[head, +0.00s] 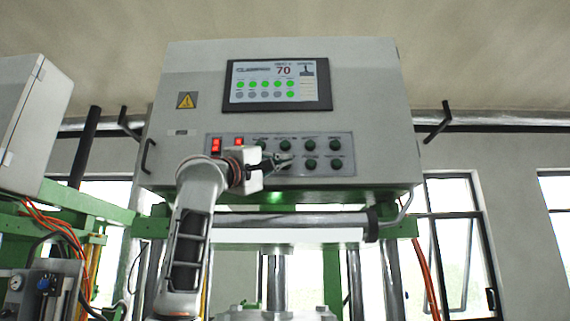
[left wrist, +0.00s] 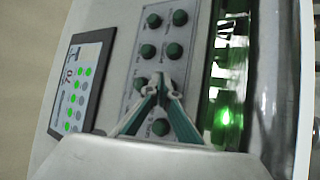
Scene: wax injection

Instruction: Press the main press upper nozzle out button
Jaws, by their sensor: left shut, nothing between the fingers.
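The press control panel (head: 322,171) is on the front of a grey cabinet and carries two rows of round dark green buttons. Its labels are too small to read, so I cannot tell which button is the upper nozzle out one. My left gripper (head: 288,161) is shut and empty in front of the panel, its tips near the lower row and covering part of it. In the left wrist view its fingers (left wrist: 162,92) meet among the buttons, with one green button (left wrist: 173,51) clear beyond the tips. I cannot tell whether the tips touch a button. My right gripper is not in view.
A touchscreen (head: 278,83) showing 70 and green dots is above the panel. Two red lit switches (head: 216,145) are at the panel's left end. A horizontal metal bar (head: 295,221) runs below the cabinet. Another grey cabinet (head: 22,120) stands at the left.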

